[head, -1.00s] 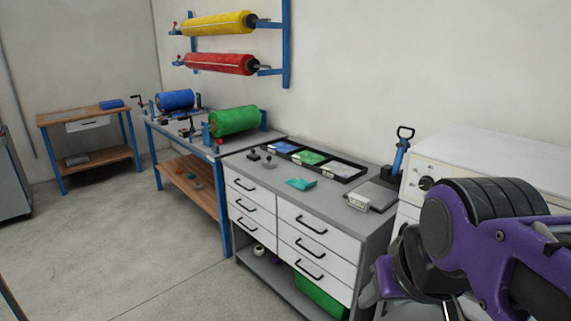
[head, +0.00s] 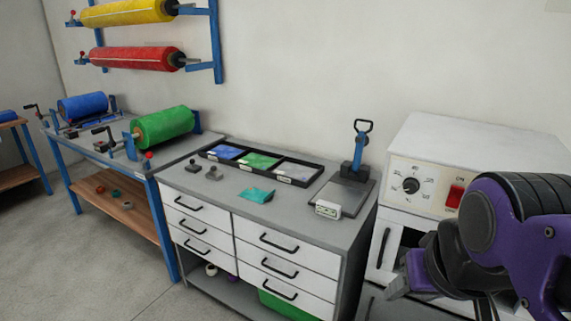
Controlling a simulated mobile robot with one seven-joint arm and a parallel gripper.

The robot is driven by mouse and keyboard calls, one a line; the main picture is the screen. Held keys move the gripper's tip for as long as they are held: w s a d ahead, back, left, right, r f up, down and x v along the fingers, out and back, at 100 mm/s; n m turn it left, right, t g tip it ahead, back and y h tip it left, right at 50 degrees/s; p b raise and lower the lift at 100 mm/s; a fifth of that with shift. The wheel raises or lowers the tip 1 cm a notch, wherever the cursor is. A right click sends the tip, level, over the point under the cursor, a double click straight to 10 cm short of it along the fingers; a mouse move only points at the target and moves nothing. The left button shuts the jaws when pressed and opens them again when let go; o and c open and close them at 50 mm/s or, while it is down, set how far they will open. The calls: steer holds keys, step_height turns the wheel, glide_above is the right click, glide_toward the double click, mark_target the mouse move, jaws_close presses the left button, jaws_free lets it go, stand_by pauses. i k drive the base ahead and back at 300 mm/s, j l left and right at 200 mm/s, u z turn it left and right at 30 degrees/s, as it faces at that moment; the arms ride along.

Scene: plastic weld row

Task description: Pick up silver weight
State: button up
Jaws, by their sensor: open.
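Two small knob-topped grey weights stand on the grey top of the drawer cabinet (head: 240,217), near its left end. The one on the right (head: 214,174) looks lighter and more silver; the one on the left (head: 192,167) looks darker. They are small, so their finish is hard to judge. My gripper (head: 408,287) is at the lower right, partly hidden by my purple arm. It is open, and nothing shows in it. It is well to the right of the weights and far from them.
Behind the weights lies a black three-part tray (head: 258,172). A teal sheet (head: 256,195) lies to their right. A hand press (head: 360,150), a small white display box (head: 327,210) and a white oven (head: 450,150) stand further right. A roller bench (head: 105,155) stands left.

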mark_target(214, 176)
steer(key=i+j+z, duration=0.1)
steer(key=j, duration=0.3)
steer(key=i+j+z, duration=0.1)
steer(key=i+j, duration=0.15)
steer(key=i+j+z, duration=0.1)
steer(key=j, duration=0.4)
steer(key=i+j+z, duration=0.15)
steer(key=j, duration=0.3)
steer(key=i+j, duration=0.15)
steer(key=j, duration=0.25)
steer(key=i+j, duration=0.15)
steer(key=j, duration=0.25)
steer(key=i+j, duration=0.1)
steer(key=j, duration=0.35)
steer(key=i+j, duration=0.15)
steer(key=j, duration=0.25)
